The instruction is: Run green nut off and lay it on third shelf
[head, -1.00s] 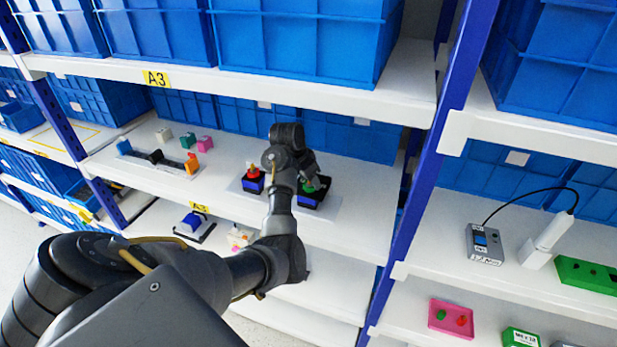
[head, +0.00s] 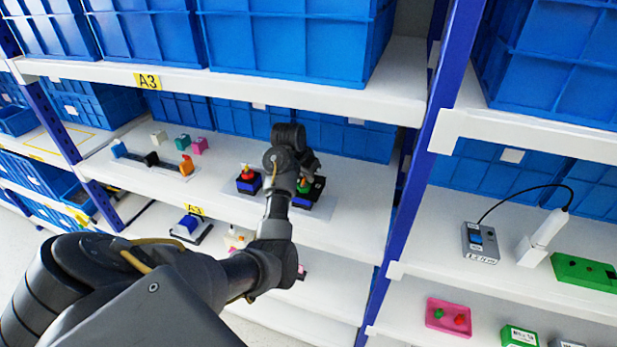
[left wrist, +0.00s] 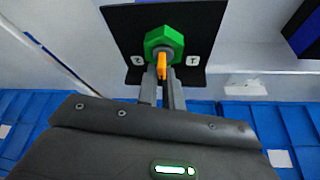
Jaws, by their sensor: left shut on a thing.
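The green nut (left wrist: 164,42) is a hexagon seated against a black plate (left wrist: 205,15) in the left wrist view. An orange lever (left wrist: 161,64) sticks out from the grey centre of the nut. My left gripper (left wrist: 162,76) has its two fingers close together on either side of the lever, just in front of the nut. In the head view the nut (head: 304,186) shows small on a black and blue box, partly hidden by my left gripper (head: 308,172). White labels flank the nut on the plate. My right gripper is not in view.
A similar blue box with a red nut (head: 248,171) stands left of the green one on the same shelf. Further left lie coloured blocks and a bar (head: 153,159). Lower shelves hold a blue device (head: 190,224) and a pink tray (head: 448,317). A blue post (head: 405,195) stands to the right.

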